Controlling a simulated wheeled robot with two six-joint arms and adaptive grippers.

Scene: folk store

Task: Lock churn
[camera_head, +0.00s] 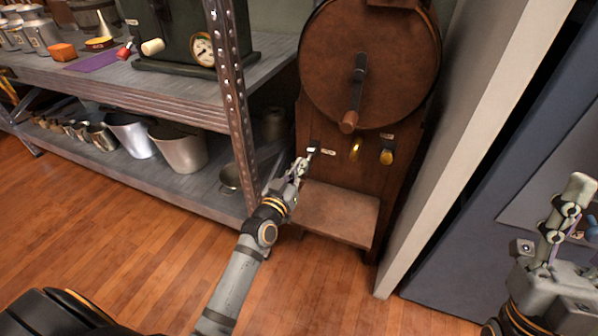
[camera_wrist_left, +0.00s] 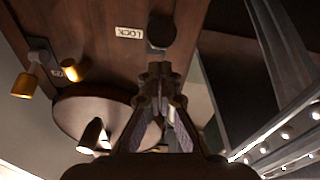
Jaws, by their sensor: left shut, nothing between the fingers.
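The churn is a dark wooden cabinet with a round drum (camera_head: 370,62) and a crank handle (camera_head: 349,122) on its front. Below the drum are a dark lock knob (camera_head: 313,146) beside a small white label and two brass knobs (camera_head: 355,149) (camera_head: 387,156). In the left wrist view the label (camera_wrist_left: 130,33) reads LOCK, next to the dark round knob (camera_wrist_left: 162,31). My left gripper (camera_head: 302,164) is shut and empty, its tips just below the lock knob; contact cannot be told.
A metal shelf (camera_head: 170,97) stands left of the churn, its perforated post (camera_head: 233,110) close to my left arm. It carries a dark machine with a gauge (camera_head: 203,50) and metal buckets (camera_head: 180,150). A pale wall edge (camera_head: 455,150) stands right of the churn.

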